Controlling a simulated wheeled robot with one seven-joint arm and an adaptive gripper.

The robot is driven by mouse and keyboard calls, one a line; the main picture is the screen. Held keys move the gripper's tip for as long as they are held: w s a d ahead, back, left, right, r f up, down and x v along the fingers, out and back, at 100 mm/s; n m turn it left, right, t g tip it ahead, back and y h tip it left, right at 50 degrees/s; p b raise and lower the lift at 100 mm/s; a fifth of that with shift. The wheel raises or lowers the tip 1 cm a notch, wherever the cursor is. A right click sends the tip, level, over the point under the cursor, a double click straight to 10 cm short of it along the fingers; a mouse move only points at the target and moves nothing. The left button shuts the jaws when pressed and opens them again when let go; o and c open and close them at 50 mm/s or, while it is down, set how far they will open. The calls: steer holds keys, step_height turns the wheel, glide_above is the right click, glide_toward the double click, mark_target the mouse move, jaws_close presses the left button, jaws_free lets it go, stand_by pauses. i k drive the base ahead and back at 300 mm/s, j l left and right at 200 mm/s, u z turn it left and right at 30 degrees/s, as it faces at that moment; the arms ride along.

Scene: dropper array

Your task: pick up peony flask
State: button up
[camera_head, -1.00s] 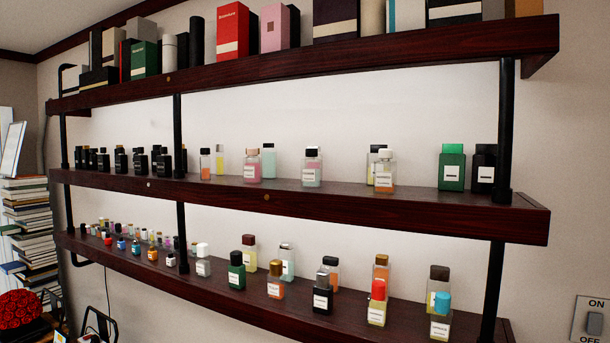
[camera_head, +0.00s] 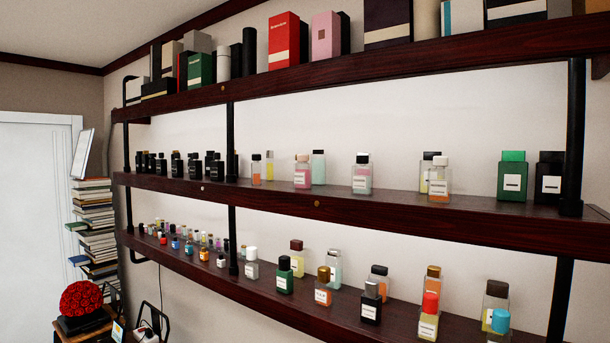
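Several small labelled perfume flasks stand on the middle shelf (camera_head: 400,206) and the lower shelf (camera_head: 205,274). Their labels are too small to read, so I cannot tell which is the peony flask. A pink flask with a light cap (camera_head: 302,177) stands upright on the middle shelf. Right of it is a clear flask with a dark cap and pinkish and pale green contents (camera_head: 362,178). A white-capped flask with orange liquid (camera_head: 438,184) stands further right. My gripper is not in view.
Dark pipes (camera_head: 231,145) support the shelves. Boxes such as a red one (camera_head: 287,42) line the top shelf. At left are stacked books (camera_head: 95,225), red flowers (camera_head: 82,298) and a white door (camera_head: 38,225). The flasks on the lower shelf stand close together.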

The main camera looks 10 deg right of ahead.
mark_target(302, 170)
steer(key=u, duration=3.4)
steer(key=z, duration=3.3)
steer(key=i+j+z, duration=0.45)
steer(key=j, duration=0.3)
steer(key=i+j+z, duration=0.2)
steer(key=j, duration=0.25)
steer(key=i, duration=0.05)
